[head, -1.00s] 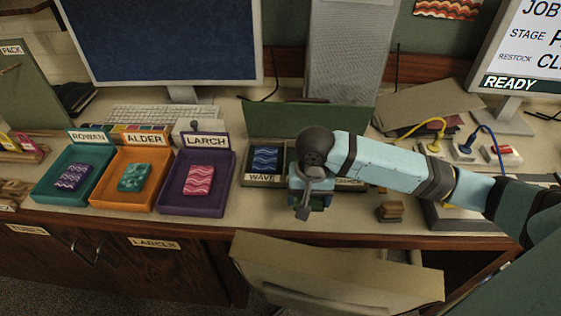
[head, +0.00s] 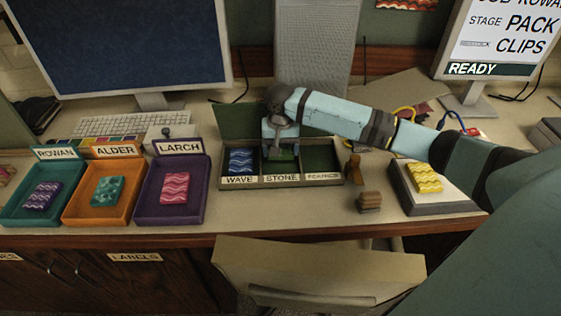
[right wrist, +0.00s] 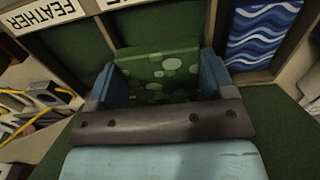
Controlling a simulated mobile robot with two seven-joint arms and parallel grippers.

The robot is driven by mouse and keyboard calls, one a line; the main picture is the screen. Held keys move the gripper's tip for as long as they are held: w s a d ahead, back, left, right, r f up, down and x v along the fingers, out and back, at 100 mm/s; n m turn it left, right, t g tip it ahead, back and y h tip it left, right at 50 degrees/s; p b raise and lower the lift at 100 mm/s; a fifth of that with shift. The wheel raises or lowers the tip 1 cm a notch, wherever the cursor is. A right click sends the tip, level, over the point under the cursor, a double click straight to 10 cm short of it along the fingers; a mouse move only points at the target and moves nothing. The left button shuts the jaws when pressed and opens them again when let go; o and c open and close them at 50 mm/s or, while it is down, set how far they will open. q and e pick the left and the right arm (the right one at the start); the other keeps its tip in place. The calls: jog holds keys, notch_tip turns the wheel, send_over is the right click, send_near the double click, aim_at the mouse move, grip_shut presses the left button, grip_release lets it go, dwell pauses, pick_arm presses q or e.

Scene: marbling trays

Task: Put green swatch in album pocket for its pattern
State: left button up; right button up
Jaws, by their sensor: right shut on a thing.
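The green swatch (head: 284,154) has pale rounded spots, seen clearly in the right wrist view (right wrist: 165,68). My right gripper (head: 281,150) is shut on it, with a blue finger at each side. It holds the swatch at the middle pocket of the open album (head: 342,170), the one labelled STONE (head: 282,178). I cannot tell whether the swatch touches the pocket floor. A blue wavy swatch (head: 241,161) lies in the WAVE pocket to the left. The FEATHER pocket (head: 320,158) to the right looks empty. My left gripper is not in view.
Teal (head: 14,216), orange (head: 80,218) and purple (head: 150,215) trays with swatches stand at left. A yellow swatch (head: 425,178) lies on a grey block (head: 450,203) at right. Small wooden blocks (head: 369,202) stand between block and album. A chair back (head: 320,262) is in front.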

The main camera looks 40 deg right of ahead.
aim_at(281, 168)
jog(key=shift+f, duration=2.75)
jog(key=o, duration=0.6)
jog(key=shift+f, duration=0.1)
jog(key=shift+o, duration=0.2)
notch_tip(281, 168, up, 12)
jog(key=shift+r, duration=0.15)
